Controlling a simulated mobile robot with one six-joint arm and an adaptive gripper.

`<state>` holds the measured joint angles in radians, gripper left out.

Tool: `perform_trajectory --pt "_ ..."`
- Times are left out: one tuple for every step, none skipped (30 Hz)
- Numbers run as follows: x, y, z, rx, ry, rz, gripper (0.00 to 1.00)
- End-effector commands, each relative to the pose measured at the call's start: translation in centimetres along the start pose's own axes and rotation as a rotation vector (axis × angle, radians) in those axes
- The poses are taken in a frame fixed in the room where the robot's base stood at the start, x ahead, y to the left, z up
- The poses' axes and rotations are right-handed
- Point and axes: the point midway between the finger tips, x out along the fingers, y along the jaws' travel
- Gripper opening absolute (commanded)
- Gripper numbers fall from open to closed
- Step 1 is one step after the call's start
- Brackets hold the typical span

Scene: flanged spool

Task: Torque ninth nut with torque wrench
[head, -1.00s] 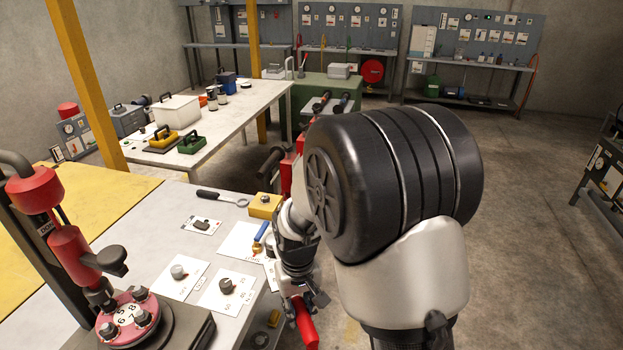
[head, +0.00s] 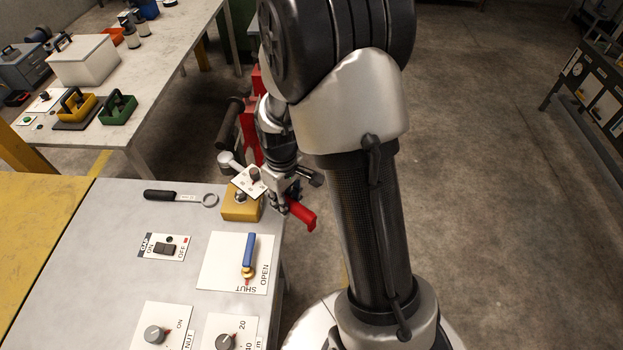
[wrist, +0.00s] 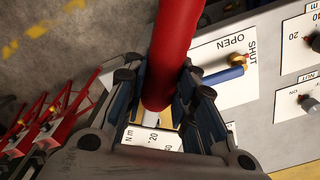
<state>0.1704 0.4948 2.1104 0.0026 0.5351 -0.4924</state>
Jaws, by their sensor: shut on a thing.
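My gripper (head: 283,190) is shut on a red-handled tool (head: 300,212), which looks like the torque wrench. It is by the table's right edge, close to the yellow block. In the wrist view the red handle (wrist: 178,50) runs between the fingers (wrist: 165,105). A white plate (head: 250,181) with a small knob and a silver rounded end appear joined to the tool, above the yellow block; contact cannot be told. The plate's scale, marked "N m" and "20", shows below the fingers in the wrist view (wrist: 150,138). No nuts are in view now.
The yellow block (head: 240,206) sits at the grey table's (head: 110,240) edge. A ring spanner (head: 182,197), a blue-handled valve (head: 249,250), a switch (head: 166,247) and dials (head: 155,335) lie on the table. Red equipment (wrist: 40,120) stands beyond.

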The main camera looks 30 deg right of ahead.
Motion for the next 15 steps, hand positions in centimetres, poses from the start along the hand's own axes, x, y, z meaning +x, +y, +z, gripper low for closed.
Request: perform_trajectory --pt "-0.8 1.2 0.9 -0.047 -0.001 -0.001 0.0" --pt "-0.8 1.8 1.3 -0.084 -0.001 -0.001 0.0" --pt "-0.8 2.6 1.9 -0.13 -0.001 -0.001 0.0" --pt "-0.8 3.1 2.4 -0.162 -0.001 -0.001 0.0" --pt "-0.8 3.5 2.7 -0.193 -0.001 -0.001 0.0" --pt "-0.8 4.1 3.2 -0.23 0.001 0.0 0.0" --pt "-0.8 4.4 3.5 -0.255 0.001 0.0 0.0" --pt "-0.8 4.7 3.8 -0.276 0.001 0.0 0.0" --pt "-0.8 5.1 4.1 -0.302 0.002 0.001 0.0" --pt "-0.7 5.3 4.3 -0.318 0.002 0.001 0.0" --pt "-0.7 5.4 4.5 -0.331 0.002 0.001 0.0" --pt "-0.6 5.6 4.6 -0.344 0.002 0.001 0.0" --pt "-0.5 5.7 4.7 -0.351 0.002 0.001 0.0" --pt "-0.3 5.7 4.7 -0.356 0.002 0.002 0.0" --pt "-0.1 5.7 4.8 -0.361 0.002 0.002 0.0"
